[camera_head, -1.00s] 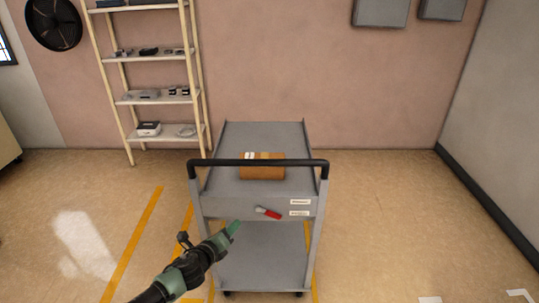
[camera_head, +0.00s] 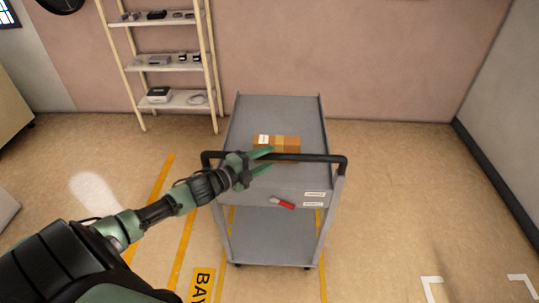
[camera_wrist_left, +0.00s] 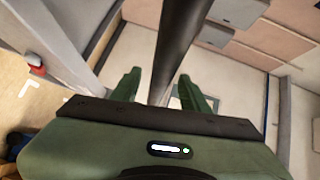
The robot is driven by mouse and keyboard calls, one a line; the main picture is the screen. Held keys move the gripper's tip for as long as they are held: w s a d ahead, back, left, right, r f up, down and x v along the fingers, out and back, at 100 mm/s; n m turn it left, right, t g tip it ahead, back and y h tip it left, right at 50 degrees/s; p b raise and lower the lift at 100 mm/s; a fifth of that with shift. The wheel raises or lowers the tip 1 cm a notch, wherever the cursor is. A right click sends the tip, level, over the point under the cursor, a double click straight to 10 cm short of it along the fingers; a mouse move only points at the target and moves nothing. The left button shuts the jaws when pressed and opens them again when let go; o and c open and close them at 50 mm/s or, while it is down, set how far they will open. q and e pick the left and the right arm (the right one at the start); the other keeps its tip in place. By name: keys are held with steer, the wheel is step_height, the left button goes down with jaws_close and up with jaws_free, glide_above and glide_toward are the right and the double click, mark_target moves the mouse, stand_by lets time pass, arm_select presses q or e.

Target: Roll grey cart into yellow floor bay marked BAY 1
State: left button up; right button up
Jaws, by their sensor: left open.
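The grey cart (camera_head: 240,122) stands upright on its wheels, with a black push handle (camera_head: 322,159) along its near side. My left gripper (camera_head: 268,159) is at the handle, left of its middle, with its green fingers open. In the left wrist view the dark bar (camera_wrist_left: 178,45) runs between the two spread fingertips (camera_wrist_left: 160,78); I cannot tell if they touch it. Yellow floor lines (camera_head: 186,238) run left of and beneath the cart. A yellow label (camera_head: 201,286) reading "BA…" is cut off at the bottom edge. My right gripper is out of view.
A brown box (camera_head: 290,143) lies on the cart's top, and a red-handled item (camera_head: 283,202) shows on its front. A shelf rack (camera_head: 182,101) stands at the back left by the pink wall. White corner marks (camera_head: 432,286) lie on open floor at the right.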

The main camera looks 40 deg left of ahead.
arm_select(q)
steer(key=shift+w+d, duration=0.2)
steer(key=shift+w, duration=0.45)
steer(key=shift+w+f, duration=0.15)
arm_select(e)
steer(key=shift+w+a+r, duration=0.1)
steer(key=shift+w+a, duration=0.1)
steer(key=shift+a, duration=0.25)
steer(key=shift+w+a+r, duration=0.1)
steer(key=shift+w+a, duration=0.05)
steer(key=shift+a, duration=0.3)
arm_select(q)
jaws_close()
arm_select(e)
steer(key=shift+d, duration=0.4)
